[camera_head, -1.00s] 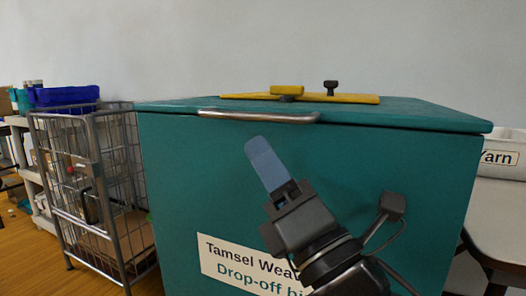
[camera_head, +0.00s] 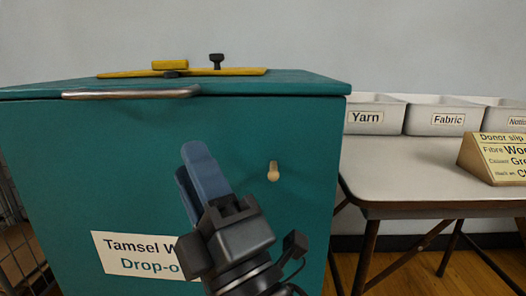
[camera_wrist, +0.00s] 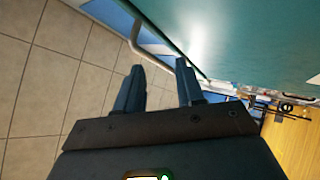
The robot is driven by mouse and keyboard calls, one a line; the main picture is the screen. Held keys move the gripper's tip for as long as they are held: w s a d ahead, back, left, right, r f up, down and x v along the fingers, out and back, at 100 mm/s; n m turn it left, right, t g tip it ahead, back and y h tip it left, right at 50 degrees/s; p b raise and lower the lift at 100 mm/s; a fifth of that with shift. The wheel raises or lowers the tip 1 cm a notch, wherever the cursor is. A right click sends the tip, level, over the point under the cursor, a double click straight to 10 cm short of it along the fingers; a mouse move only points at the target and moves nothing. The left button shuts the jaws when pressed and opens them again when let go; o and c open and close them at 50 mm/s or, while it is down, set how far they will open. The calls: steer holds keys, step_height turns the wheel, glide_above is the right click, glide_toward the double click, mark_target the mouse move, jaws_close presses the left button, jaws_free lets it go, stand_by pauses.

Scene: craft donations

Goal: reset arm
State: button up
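My gripper (camera_head: 189,160) is raised in front of the teal drop-off bin (camera_head: 215,130), with its blue-grey fingers pointing up and slightly left. In the wrist view my gripper (camera_wrist: 158,68) shows two fingers spread apart with nothing between them. The bin's teal surface (camera_wrist: 235,35) and a metal bar (camera_wrist: 140,42) lie beyond the fingers there. I cannot tell the exact gap between gripper and bin. The bin's lid (camera_head: 300,84) looks shut, with a metal handle (camera_head: 130,94) along its front edge. My gripper hides part of the bin's front label (camera_head: 135,255).
A yellow bar (camera_head: 225,72) with knobs lies on the lid. A small peg (camera_head: 273,171) sticks out of the bin's front. At right, a table (camera_head: 400,180) holds white Yarn (camera_head: 366,117) and Fabric (camera_head: 448,119) boxes and a donor slip sign (camera_head: 495,157).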

steer(key=s+d+f+m+h, duration=0.6)
steer(key=d+f+m, duration=0.2)
steer(key=f+m, duration=0.2)
steer(key=s+d+f+m+h, duration=0.7)
steer(key=f+m, duration=0.2)
steer(key=f, duration=0.1)
steer(key=s+d+f+m+g+h, duration=0.1)
steer(key=s+d+f+m+g, duration=0.2)
steer(key=s+d, duration=0.55)
steer(key=s+d+f+m+g+h, duration=0.15)
steer(key=s+d+f, duration=0.3)
steer(key=s, duration=0.65)
step_height(320, 180, up, 35)
steer(key=d+m+p, duration=0.1)
steer(key=p, duration=3.2)
steer(key=shift+s+g+p, duration=0.35)
steer(key=shift+g+p, duration=0.05)
steer(key=shift+g, duration=0.05)
steer(key=shift+o, duration=0.4)
steer(key=shift+f, duration=0.1)
